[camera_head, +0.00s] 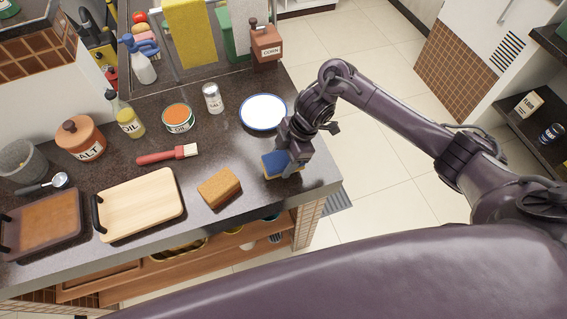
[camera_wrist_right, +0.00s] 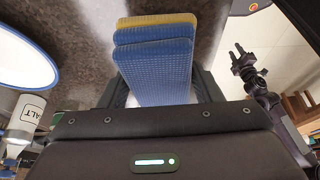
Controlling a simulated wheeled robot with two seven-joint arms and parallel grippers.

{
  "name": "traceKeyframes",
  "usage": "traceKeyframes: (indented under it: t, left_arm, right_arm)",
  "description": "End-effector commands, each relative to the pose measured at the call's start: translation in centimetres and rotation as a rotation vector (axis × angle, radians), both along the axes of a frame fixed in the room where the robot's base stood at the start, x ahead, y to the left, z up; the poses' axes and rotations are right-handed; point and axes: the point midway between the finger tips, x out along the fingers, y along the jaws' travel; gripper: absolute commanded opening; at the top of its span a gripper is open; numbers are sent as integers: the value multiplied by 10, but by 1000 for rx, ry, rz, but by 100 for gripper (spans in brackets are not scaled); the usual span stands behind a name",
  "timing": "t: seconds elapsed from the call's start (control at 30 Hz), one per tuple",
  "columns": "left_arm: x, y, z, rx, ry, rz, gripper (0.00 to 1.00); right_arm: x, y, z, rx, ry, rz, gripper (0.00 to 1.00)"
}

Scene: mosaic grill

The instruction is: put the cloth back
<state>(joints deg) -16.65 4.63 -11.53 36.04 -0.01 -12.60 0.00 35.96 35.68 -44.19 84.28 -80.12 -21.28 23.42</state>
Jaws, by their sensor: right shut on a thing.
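A folded blue cloth (camera_head: 274,165) with a yellow layer is between the fingers of my right gripper (camera_head: 289,165), near the right end of the dark counter. In the right wrist view the cloth (camera_wrist_right: 155,70) shows as stacked blue layers with a yellow edge, and the gripper is shut on it. I cannot tell whether it touches the counter. A yellow cloth (camera_head: 190,35) and a pale grey cloth (camera_head: 243,18) hang at the back of the counter. What looks like my left gripper (camera_wrist_right: 243,60) shows small in the right wrist view; its jaws are unclear.
A blue-rimmed white plate (camera_head: 263,112) lies just behind the right gripper. The counter's right edge is close.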

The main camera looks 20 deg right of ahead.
Motion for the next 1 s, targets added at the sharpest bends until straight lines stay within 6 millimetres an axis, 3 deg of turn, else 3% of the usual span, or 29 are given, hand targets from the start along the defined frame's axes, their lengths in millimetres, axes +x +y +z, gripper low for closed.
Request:
traceKeyframes:
  t: [0.2,0.6,0.63,0.8,1.0]
  left_arm:
    - [-8,0,4,1,12,0,36]
    - [-13,1,1,1,19,2,36]
    - [-13,1,1,1,19,2,36]
    - [-13,1,2,1,19,2,36]
    - [-13,0,2,1,19,2,36]
  right_arm:
    - [-1,0,-30,-1,4,-1,40]
    - [-1,0,-37,0,1,0,40]
    - [0,0,-37,0,1,0,60]
    - [-1,0,-36,0,1,0,80]
    - [0,0,-36,0,1,0,80]
